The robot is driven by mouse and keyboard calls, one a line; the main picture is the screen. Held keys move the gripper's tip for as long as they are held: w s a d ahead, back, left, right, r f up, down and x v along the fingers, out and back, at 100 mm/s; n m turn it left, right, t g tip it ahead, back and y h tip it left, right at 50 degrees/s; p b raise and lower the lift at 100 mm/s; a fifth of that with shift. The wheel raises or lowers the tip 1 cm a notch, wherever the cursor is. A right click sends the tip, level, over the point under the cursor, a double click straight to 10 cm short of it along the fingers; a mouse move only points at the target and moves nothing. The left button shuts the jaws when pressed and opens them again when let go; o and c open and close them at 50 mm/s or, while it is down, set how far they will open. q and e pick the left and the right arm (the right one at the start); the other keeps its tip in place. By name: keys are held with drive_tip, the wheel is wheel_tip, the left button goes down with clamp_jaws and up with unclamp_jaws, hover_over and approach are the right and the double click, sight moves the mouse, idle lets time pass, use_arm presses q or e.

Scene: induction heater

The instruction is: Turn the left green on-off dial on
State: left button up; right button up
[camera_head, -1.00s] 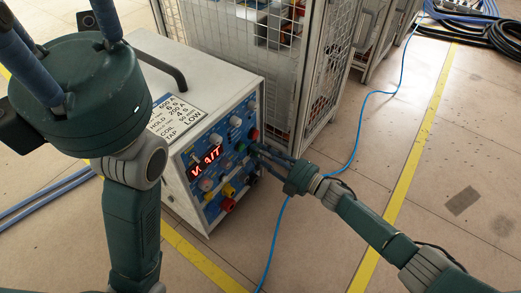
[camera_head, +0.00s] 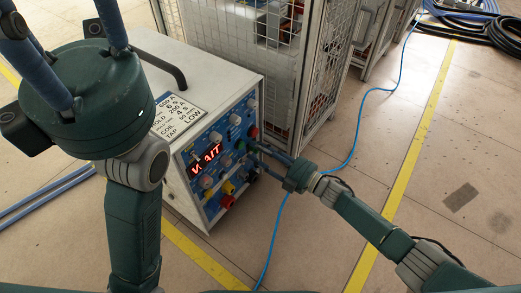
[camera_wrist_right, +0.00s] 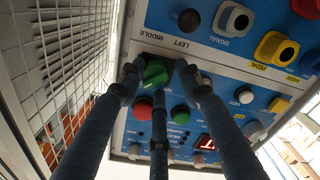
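The green dial (camera_wrist_right: 155,72) shows in the right wrist view on the blue panel, near the label "LEFT", which appears upside down. My right gripper (camera_wrist_right: 158,70) has its fingers around the dial, one on each side and one below it. A gap shows between the dial and the finger on the right; I cannot tell whether the left finger touches it. In the head view the right gripper (camera_head: 256,150) is at the panel's right side and covers part of it. My left gripper (camera_head: 62,35) is at the upper left, fingers spread, empty, with tips out of frame.
The heater box (camera_head: 190,75) has a red display (camera_head: 206,161) reading "WAIT". A red button (camera_wrist_right: 144,107) and other knobs are close to the dial. A mesh cage (camera_head: 310,80) stands right behind the box. A blue cable (camera_head: 350,160) crosses the floor.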

drive_tip(key=shift+o, duration=0.6)
drive_tip(key=v, duration=1.2)
